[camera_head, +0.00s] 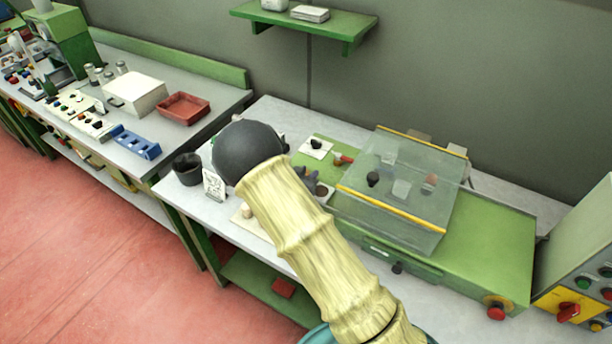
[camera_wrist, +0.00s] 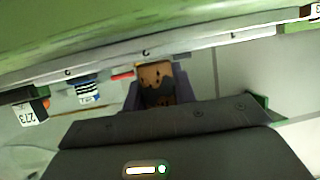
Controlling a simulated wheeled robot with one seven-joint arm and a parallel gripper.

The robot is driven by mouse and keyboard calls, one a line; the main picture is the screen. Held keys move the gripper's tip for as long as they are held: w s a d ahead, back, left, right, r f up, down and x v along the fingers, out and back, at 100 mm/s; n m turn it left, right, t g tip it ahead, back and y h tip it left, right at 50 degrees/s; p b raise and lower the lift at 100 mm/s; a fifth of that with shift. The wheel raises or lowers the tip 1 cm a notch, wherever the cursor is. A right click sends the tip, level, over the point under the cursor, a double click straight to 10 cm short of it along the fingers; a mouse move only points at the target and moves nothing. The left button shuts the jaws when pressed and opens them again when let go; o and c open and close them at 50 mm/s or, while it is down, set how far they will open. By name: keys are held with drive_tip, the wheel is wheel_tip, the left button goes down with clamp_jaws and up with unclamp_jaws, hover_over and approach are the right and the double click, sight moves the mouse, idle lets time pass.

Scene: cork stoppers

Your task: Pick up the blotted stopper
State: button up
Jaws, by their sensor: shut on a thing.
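A brown cork stopper (camera_wrist: 155,74) with a dark blot across its face and small dark specks shows in the wrist view. It sits between the two purple-grey fingers of my gripper (camera_wrist: 159,92), which is shut on it. In the head view my arm and its dark round joint cover much of the work area. Only a little of my gripper (camera_head: 308,174) shows beside the green machine. I cannot make out the held stopper there, nor tell from these frames whether it touches a surface below.
The green machine (camera_head: 490,245) has a clear, yellow-edged cover (camera_head: 400,190) to the right of my gripper. A black cup (camera_head: 187,169) and a white printed card (camera_head: 214,185) stand left of my arm. A red tray (camera_head: 183,108) lies on the left bench.

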wheel_tip(320, 180, up, 10)
drive_tip(key=b, duration=0.1)
idle(0.4)
